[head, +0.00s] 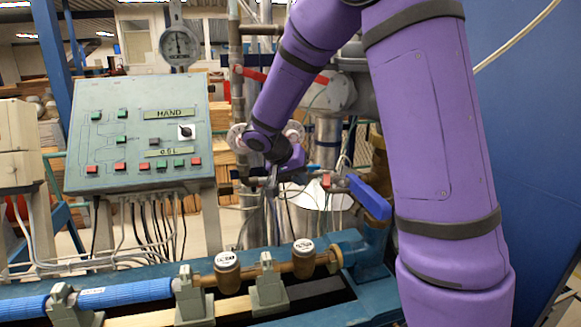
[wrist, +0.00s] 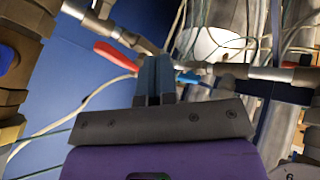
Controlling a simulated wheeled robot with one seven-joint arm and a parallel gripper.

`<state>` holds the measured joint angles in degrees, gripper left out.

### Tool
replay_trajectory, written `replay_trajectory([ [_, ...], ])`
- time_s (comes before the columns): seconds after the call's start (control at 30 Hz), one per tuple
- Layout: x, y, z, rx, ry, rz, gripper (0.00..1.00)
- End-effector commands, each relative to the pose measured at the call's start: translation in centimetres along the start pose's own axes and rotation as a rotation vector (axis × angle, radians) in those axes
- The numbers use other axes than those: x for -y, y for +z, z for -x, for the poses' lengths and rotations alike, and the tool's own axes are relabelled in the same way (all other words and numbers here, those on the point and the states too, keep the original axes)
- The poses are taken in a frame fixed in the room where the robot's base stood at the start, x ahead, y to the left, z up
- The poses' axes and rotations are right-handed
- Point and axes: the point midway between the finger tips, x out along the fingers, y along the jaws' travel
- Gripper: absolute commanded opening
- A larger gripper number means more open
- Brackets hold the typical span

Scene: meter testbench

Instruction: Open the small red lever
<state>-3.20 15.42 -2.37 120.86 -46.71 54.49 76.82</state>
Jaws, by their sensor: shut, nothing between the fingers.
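A small red lever (wrist: 115,55) sits on a thin metal pipe in the wrist view, left of my fingertips, with its joint at the pipe fitting. In the head view, a small red piece (head: 326,181) by the thin pipe seems to be this lever, right of my gripper (head: 273,178). My gripper, which also shows in the wrist view (wrist: 155,60), is shut and empty. Its fingertips are near the thin pipe, and a gap shows between them and the red lever. I cannot tell their distance in depth.
A large blue lever (head: 369,197) stands close right of the thin pipe. A small blue handle (wrist: 188,77) is just right of my fingers in the wrist view. Two red handles (head: 252,75) (head: 322,79) sit higher up. A control panel (head: 140,135) is at left.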

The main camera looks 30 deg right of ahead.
Motion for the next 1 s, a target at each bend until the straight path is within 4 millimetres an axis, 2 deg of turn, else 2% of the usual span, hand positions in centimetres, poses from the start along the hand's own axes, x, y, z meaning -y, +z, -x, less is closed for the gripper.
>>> replay_trajectory([
  [0.1, -1.8, 0.0, -0.7, 0.001, 0.000, -0.004, 0.00],
  [0.23, -2.9, 0.0, -1.3, 0.000, 0.000, -0.003, 0.00],
  [0.77, -3.6, 0.0, -1.6, -0.008, -0.007, 0.012, 0.00],
  [1.0, -5.4, 0.7, -2.2, -0.059, -0.059, 0.110, 0.00],
])
